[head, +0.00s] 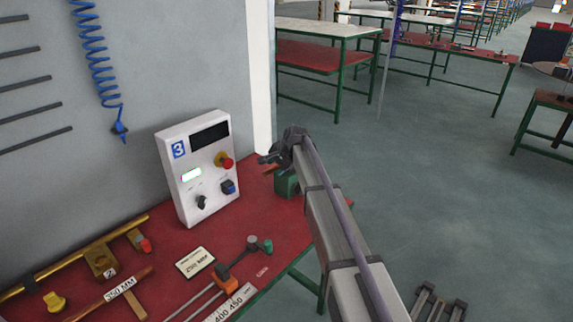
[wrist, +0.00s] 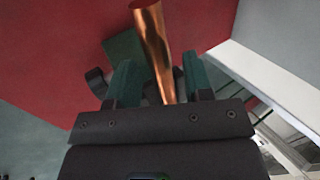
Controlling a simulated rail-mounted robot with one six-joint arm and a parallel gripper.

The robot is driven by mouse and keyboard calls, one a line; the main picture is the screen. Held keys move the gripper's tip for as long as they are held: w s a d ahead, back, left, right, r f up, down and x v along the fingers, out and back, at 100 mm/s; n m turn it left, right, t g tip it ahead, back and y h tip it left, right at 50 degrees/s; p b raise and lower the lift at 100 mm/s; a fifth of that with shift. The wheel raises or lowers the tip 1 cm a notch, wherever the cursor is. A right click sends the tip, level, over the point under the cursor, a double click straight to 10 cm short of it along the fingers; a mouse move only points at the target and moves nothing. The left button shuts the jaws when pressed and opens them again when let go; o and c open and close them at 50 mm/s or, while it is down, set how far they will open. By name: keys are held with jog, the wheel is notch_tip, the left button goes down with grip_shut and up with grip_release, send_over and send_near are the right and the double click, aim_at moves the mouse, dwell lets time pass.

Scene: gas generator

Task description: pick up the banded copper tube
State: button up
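A shiny copper tube (wrist: 157,42) shows in the wrist view, running between the two green fingers of my gripper (wrist: 158,82). Its wide, open end is at the top of the picture; its lower part narrows and disappears behind the gripper body. A gap shows on each side of the tube, so the gripper looks open around it. I see no band on the visible part. In the head view, a small copper piece (head: 271,169) shows beside my gripper (head: 275,160), above the red table's far end. My arm hides much of that spot.
A green block (head: 287,185) stands under the gripper. A white control box (head: 199,167) with a red button stands to the left on the red table (head: 258,215). Another copper tube (head: 112,293), labelled 350 MM, lies at the lower left, near a brass pipe (head: 75,259). Open floor lies right.

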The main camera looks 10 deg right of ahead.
jog(key=c, duration=0.7)
notch_tip(320, 180, up, 10)
jog(key=p, duration=1)
